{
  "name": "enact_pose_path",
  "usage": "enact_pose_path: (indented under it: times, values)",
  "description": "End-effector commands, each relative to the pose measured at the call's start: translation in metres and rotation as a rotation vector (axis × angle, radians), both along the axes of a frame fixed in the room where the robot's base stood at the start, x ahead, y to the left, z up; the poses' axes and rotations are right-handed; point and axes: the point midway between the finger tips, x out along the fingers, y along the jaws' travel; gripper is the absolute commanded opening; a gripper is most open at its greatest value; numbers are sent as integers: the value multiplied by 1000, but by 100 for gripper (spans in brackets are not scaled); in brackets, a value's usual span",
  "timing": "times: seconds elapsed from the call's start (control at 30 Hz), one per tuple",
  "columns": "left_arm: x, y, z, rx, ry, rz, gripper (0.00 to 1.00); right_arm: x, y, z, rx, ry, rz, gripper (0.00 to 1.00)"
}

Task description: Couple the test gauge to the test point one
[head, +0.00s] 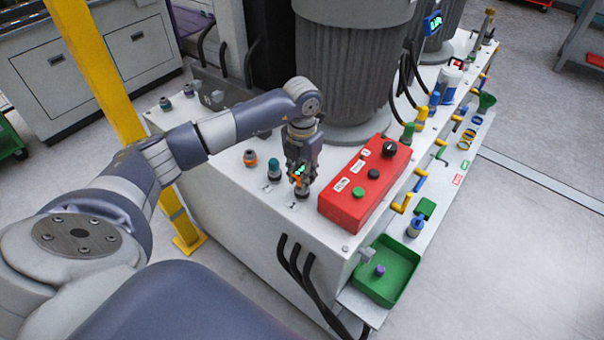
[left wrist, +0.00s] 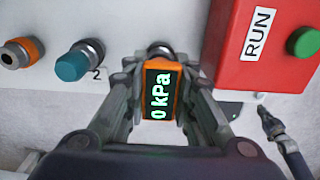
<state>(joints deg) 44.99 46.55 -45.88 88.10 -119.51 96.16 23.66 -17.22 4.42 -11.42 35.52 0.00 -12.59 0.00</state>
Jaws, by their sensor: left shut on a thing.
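My left gripper (head: 301,172) points down over the white cabinet top and is shut on the orange test gauge (head: 299,177). In the left wrist view the gauge (left wrist: 158,92) sits between both fingers (left wrist: 158,105), and its dark display reads "0 kPa". A dark round fitting (left wrist: 160,50) shows just beyond the gauge's end, in line with it; I cannot tell whether they touch. My right gripper is not in view.
A red control box (head: 365,185) with buttons stands close to the right of the gripper. A large grey motor (head: 350,70) rises behind. A green tray (head: 390,290) holding a purple cap (head: 380,270) is at the front right. Black hoses (head: 300,270) hang down the cabinet front.

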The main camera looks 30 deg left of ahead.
Motion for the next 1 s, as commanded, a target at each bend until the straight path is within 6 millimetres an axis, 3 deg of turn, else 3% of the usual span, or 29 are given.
enact_pose_path:
  times: [0.37,0.4,0.5,0.83,1.0]
  values:
    - [0,0,-9,0,0,0,0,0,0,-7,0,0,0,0]
    - [0,0,-9,0,-1,0,26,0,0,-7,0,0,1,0]
    - [0,0,-8,0,0,0,47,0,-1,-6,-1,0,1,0]
    - [0,0,-7,0,0,0,47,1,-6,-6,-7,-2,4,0]
    - [1,1,9,1,-4,1,47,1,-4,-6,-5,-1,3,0]
